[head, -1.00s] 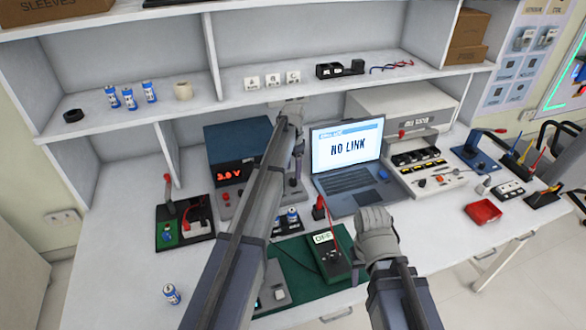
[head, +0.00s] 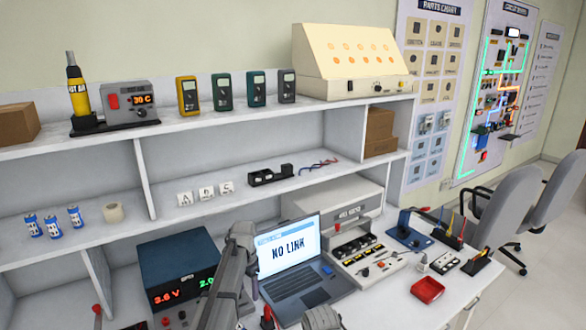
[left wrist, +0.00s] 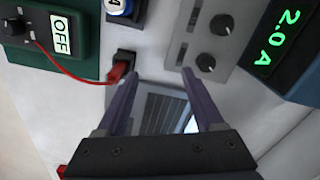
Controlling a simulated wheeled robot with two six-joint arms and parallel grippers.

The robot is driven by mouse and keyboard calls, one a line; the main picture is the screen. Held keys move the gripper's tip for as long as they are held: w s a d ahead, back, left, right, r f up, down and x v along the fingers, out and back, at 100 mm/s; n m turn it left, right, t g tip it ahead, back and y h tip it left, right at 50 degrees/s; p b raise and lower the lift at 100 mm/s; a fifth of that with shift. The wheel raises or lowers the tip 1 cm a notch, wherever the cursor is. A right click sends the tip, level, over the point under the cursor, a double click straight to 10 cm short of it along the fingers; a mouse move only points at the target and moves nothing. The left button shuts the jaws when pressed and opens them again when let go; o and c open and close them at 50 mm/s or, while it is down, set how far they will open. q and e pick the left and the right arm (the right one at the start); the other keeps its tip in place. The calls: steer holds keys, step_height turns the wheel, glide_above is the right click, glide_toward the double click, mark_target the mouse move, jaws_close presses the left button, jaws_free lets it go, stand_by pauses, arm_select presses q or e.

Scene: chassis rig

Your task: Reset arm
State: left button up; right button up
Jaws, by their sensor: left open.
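My left arm rises from the bottom of the head view, with its gripper end (head: 240,235) in front of the blue power supply (head: 180,268) and left of the laptop (head: 290,260). In the left wrist view the left gripper (left wrist: 159,73) is open, its two dark fingers apart with nothing between them. A red plug (left wrist: 122,70) on a red wire is near the left finger; I cannot tell whether they touch. My right gripper (head: 322,318) is a grey shape cut off by the bottom edge of the head view, and its jaws are hidden.
A green box marked OFF (left wrist: 58,35) and a battery (left wrist: 120,8) are near the left gripper. A grey knob panel (left wrist: 210,45) is on its other side. Shelves (head: 240,118) stand behind the bench. A red tray (head: 428,290) sits at right.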

arm_select(q)
steer(key=s+d+n, duration=0.1)
steer(key=s+d, duration=0.2)
steer(key=s, duration=0.7)
steer(key=s+d+n, duration=0.1)
steer(key=s+d, duration=0.3)
steer(key=s, duration=0.6)
steer(key=s+d+n+y, duration=0.1)
steer(key=s+d, duration=0.3)
steer(key=s, duration=0.6)
steer(key=shift+d+n, duration=0.25)
steer(key=shift+n, duration=0.05)
steer(key=shift+r, duration=0.1)
steer(key=shift+c, duration=0.3)
